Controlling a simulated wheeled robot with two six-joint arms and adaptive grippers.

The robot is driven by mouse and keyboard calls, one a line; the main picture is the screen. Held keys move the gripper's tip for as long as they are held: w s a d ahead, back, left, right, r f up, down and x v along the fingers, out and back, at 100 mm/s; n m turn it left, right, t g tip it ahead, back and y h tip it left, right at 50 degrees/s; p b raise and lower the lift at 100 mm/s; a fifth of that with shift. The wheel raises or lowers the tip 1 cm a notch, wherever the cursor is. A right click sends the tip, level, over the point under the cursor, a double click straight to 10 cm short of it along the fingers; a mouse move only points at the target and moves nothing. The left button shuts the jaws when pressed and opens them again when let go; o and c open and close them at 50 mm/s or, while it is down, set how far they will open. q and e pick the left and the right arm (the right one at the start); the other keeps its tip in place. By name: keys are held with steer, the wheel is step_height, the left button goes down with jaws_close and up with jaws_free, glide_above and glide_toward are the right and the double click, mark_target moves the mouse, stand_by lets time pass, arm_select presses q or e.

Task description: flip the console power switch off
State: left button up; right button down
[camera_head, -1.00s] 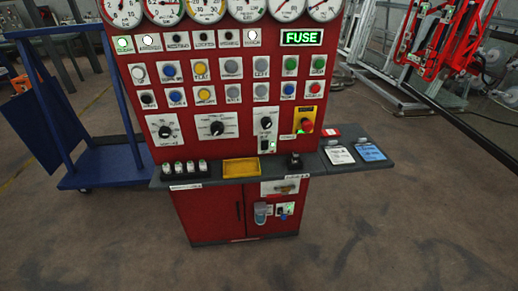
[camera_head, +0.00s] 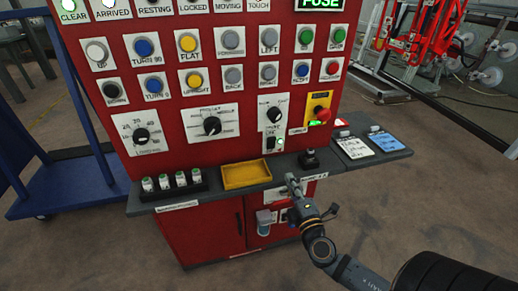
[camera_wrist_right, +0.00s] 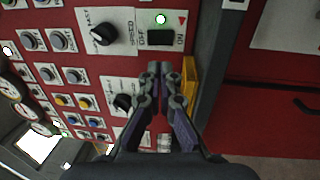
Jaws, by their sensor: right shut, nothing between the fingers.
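The red console (camera_head: 180,120) stands ahead. Its power switch (camera_head: 271,143) is a small black rocker on a white plate, beside a lit green lamp (camera_head: 280,141). In the right wrist view the switch (camera_wrist_right: 160,38) shows between the labels OFF and ON, with its green lamp (camera_wrist_right: 160,19) lit. I cannot tell which way the rocker is tilted. My right gripper (camera_head: 291,182) is at the console's front shelf edge, below the switch and apart from it. In the right wrist view the gripper (camera_wrist_right: 160,70) is shut and empty, its tips pointing toward the switch. My left gripper is out of view.
A black joystick (camera_head: 309,158) stands on the shelf right of the yellow tray (camera_head: 247,175). A red stop button (camera_head: 322,114) and a rotary knob (camera_head: 273,114) are near the switch. Cards (camera_head: 354,147) lie at the right. A blue cart (camera_head: 75,185) stands left.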

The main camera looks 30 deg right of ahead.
steer(key=shift+a+r, duration=0.3)
steer(key=shift+r, duration=0.2)
steer(key=p, duration=0.4)
glide_toward(272, 141)
steer(key=x, duration=0.6)
steer(key=shift+f, duration=0.1)
steer(key=shift+w+d, duration=0.15)
steer(key=shift+w, duration=0.3)
